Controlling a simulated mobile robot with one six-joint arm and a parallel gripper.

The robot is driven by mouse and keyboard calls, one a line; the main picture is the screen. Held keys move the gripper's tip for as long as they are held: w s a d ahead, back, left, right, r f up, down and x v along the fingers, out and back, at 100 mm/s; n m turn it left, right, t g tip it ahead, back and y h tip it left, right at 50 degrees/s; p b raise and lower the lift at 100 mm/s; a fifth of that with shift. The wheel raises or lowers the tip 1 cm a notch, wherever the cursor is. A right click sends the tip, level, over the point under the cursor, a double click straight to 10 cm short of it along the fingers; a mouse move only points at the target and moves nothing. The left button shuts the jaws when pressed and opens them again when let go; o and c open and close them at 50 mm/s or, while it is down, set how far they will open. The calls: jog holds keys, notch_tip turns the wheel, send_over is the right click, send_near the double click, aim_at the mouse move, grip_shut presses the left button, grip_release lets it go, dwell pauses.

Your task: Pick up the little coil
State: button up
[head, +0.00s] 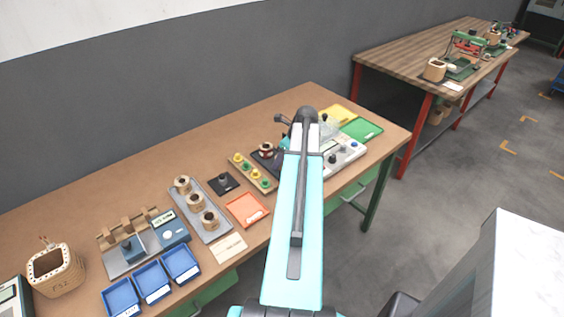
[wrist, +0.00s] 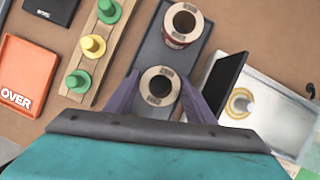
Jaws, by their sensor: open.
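In the wrist view two round coils stand on end on a grey tray (wrist: 150,50). The nearer coil (wrist: 158,70), with a pale top ring and dark centre hole, lies between the two purple fingers of my open gripper (wrist: 160,90). I cannot tell whether the fingers touch it. The farther coil (wrist: 184,22) has a pale top ring and a reddish-brown side and stands clear of the fingers. In the head view one coil (head: 266,147) with a dark red-brown winding shows left of my arm; my arm hides the gripper and the nearer coil.
A strip with yellow and green pegs (wrist: 92,46) and an orange tray (wrist: 28,80) lie left. A dark upright panel (wrist: 222,82) stands close to the right finger, beside a pale instrument (wrist: 270,100). Several coils on another grey tray (head: 222,236) stand farther left.

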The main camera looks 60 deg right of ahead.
dwell(0.4)
jog(key=c, duration=0.8)
jog(key=shift+r, duration=0.1)
jog(key=shift+r+b, duration=1)
jog(key=shift+r, duration=3.95)
